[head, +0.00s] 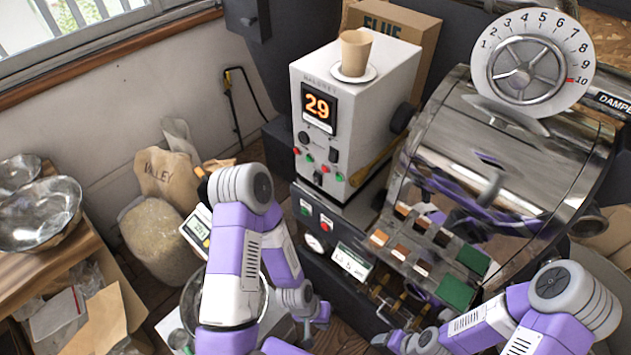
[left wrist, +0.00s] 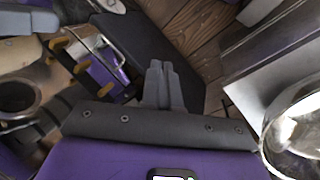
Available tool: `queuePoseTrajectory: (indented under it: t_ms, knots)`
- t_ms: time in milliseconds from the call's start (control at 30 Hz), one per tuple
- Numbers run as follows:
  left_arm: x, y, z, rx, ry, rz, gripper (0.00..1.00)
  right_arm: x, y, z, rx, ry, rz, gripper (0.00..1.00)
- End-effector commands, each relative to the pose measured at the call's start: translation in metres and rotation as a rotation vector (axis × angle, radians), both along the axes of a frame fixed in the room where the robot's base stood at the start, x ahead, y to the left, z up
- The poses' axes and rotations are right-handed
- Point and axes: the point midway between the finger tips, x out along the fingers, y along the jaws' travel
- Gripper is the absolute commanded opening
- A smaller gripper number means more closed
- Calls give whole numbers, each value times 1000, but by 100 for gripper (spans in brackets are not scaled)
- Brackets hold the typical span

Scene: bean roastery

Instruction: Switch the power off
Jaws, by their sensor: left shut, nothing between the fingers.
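A white control box (head: 345,100) with a lit display (head: 319,106) reading 29 stands on a dark machine body. Its front has red and green buttons, black knobs and a black switch (head: 333,155). Below it, the dark panel carries a green button (head: 305,208), a red button (head: 326,222) and a round gauge (head: 314,243). I cannot read which control is the power one. My left gripper (head: 308,336) hangs low in front of the panel, apart from the buttons; its fingers are shut and empty in the left wrist view (left wrist: 162,72). My right gripper (head: 384,340) shows partly at the bottom; its fingers are unclear.
A large metal drum (head: 500,150) with a numbered dial (head: 531,56) stands at right. A paper cup (head: 355,52) on a saucer tops the control box. Sacks (head: 160,235) and a scale (head: 196,230) are left of my arm. A wooden bench (head: 62,240) holds metal bowls.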

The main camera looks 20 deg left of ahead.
Motion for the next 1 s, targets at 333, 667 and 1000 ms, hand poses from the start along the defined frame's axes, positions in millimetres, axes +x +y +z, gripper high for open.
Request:
queuePoseTrajectory:
  t_ms: [333,667,1000]
  knots:
    - [0,0,0,0,0,0,0,0,0,0,0,0,0,69]
    - [-2,9,-7,34,8,-8,0,0,0,2,0,0,0,69]
    - [-10,101,-60,414,-51,-279,0,0,0,-11,0,0,0,69]
